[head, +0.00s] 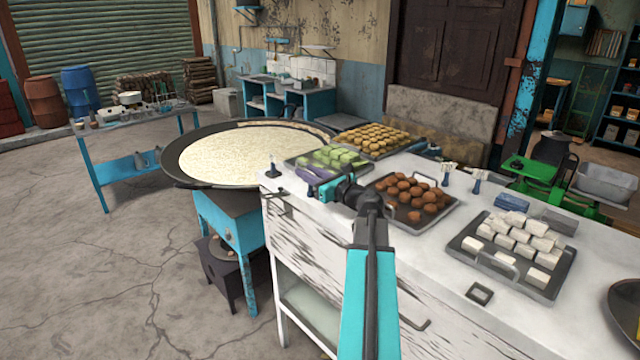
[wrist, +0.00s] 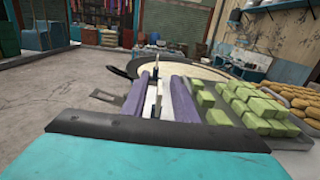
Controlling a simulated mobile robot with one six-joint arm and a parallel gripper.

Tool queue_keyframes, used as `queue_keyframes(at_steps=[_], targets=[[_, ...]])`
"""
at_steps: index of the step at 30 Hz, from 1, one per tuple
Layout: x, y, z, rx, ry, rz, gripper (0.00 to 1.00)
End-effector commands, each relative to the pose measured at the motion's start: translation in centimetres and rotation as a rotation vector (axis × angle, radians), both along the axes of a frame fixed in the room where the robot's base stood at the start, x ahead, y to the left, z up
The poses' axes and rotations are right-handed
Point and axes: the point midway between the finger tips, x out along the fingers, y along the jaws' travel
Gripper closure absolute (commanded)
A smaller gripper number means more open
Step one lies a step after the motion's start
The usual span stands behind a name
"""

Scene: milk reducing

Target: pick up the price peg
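A small dark upright peg on a flat black base (head: 273,170) stands at the left corner of the white counter. I take it for the price peg, but it is too small to be sure. My gripper (head: 304,172) reaches low over the counter, to the right of the peg and pointing toward it. In the wrist view its two purple-grey fingers (wrist: 161,76) are parted, with white counter showing between them. The peg (wrist: 154,62) shows just beyond the fingertips, roughly in line with the gap. Its lower part is partly hidden by the fingers.
A tray of green sweets (head: 328,160) lies close beside my gripper. Trays of brown balls (head: 410,200) and white cubes (head: 512,250) lie nearer on the counter (head: 440,255). A wide pan of milk (head: 245,152) stands beyond the counter's left edge.

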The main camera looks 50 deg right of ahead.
Motion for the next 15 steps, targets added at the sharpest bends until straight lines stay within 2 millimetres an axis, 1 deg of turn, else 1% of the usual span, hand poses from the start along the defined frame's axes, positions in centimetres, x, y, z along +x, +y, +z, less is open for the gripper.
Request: queue_keyframes(at_steps=[1,6,9,15], targets=[[0.9,-0.1,0.2,0.001,0.001,0.001,0.73],[2.4,-0.2,0.1,0.001,0.001,0.001,0.73],[2.8,-0.2,0.0,0.0,0.001,0.0,0.73],[2.9,-0.2,0.0,0.0,0.001,0.0,0.73]])
